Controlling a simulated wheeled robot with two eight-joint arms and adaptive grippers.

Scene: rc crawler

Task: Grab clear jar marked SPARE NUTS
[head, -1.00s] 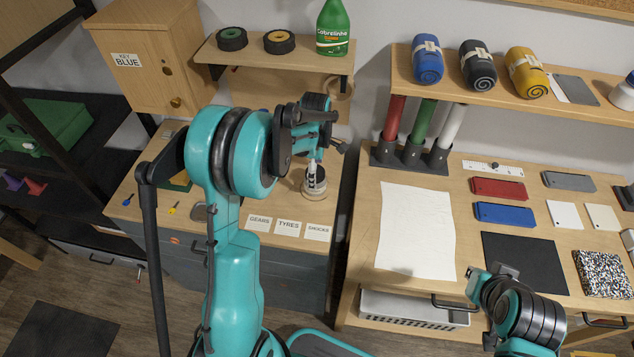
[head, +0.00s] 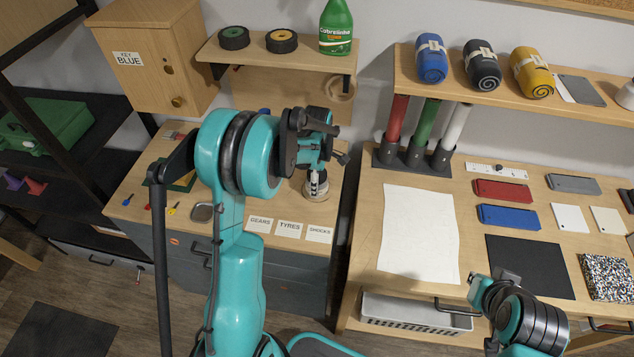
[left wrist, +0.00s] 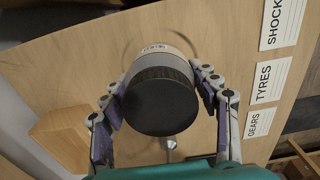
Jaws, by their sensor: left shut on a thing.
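A jar with a dark round lid and a pale label band (left wrist: 165,52) stands between the fingers of my left gripper (left wrist: 160,88) in the left wrist view. The label's lettering is too small to read surely. The fingers press on the jar's sides, just around the lid. In the head view the jar (head: 317,193) is on the wooden bench top, partly hidden beneath my left gripper (head: 317,178).
White cards GEARS, TYRES and SHOCKS (head: 289,229) lie in front of the jar. A wooden shelf (head: 280,62) with tyres and a green bottle (head: 336,27) hangs behind. A wooden cabinet (head: 150,85) stands left. A wooden block (left wrist: 62,135) is near the gripper.

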